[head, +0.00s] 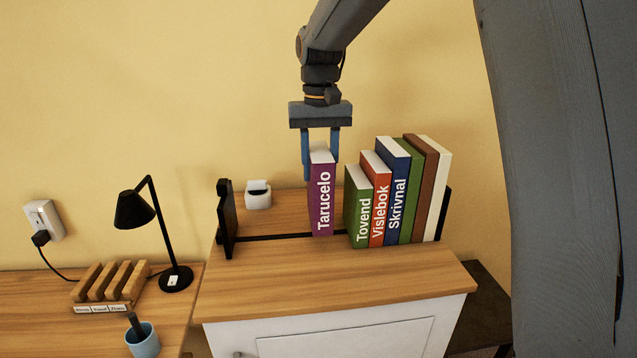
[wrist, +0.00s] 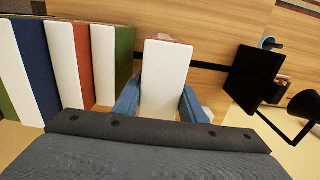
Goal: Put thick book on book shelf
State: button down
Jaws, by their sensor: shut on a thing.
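The thick book is purple with "Tarucelo" on its spine (head: 321,202). It stands upright at the book shelf, a black rail (head: 275,237) with end plates on the wooden cabinet top. My gripper (head: 320,165) is above the book, with its blue fingers shut on the book's two sides near the top. In the wrist view the white top edge of the purple book (wrist: 165,75) lies between the fingers. The book's base looks at or very near the rail; I cannot tell whether it touches.
Several upright books, the nearest a green "Tovend" (head: 359,215), stand right of the purple book with a small gap. Free rail lies left, up to the black end plate (head: 227,218). A white holder (head: 258,195) is behind. A black lamp (head: 140,210) stands on the lower left desk.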

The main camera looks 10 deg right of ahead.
jog(key=shift+f+p, duration=0.7)
jog(key=shift+f, duration=1.3)
jog(key=c, duration=1.1)
grip_release()
jog(key=shift+f, duration=0.15)
notch_tip(320, 180, up, 12)
jog(key=b, duration=0.4)
jog(key=shift+s, duration=0.1)
